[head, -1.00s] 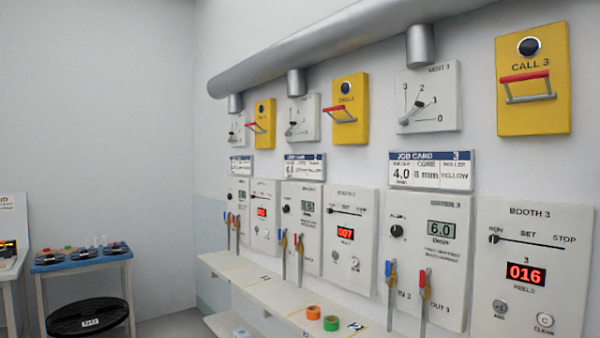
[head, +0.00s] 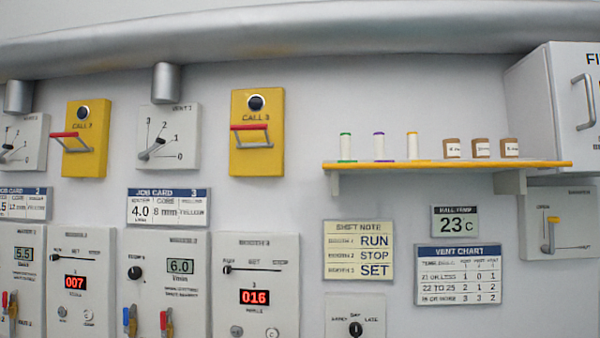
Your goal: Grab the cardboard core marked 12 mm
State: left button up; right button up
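Several brown cardboard cores stand at the right part of a yellow-edged wall shelf (head: 350,166) in the head view: a left one (head: 452,148), a middle one (head: 481,148) and a right one (head: 509,148). Each has a small white label. The labels are too small to read, so I cannot tell which is marked 12 mm. Neither of my grippers is in view.
White spools with green (head: 346,148), purple (head: 379,147) and orange (head: 412,147) ends stand left of the cores. A white cabinet (head: 560,110) juts out right of the shelf. Booth panels (head: 255,285) and yellow call boxes (head: 257,160) line the wall to the left.

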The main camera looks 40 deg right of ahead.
aim_at(480, 146)
jog(key=z, duration=1)
jog(key=i+l+z, duration=0.1)
jog(key=l+z, duration=0.3)
jog(key=i+l+z, duration=0.1)
jog(key=z, duration=0.3)
jog(key=i+l+z, duration=0.2)
jog(key=z, duration=0.2)
jog(key=l, duration=0.15)
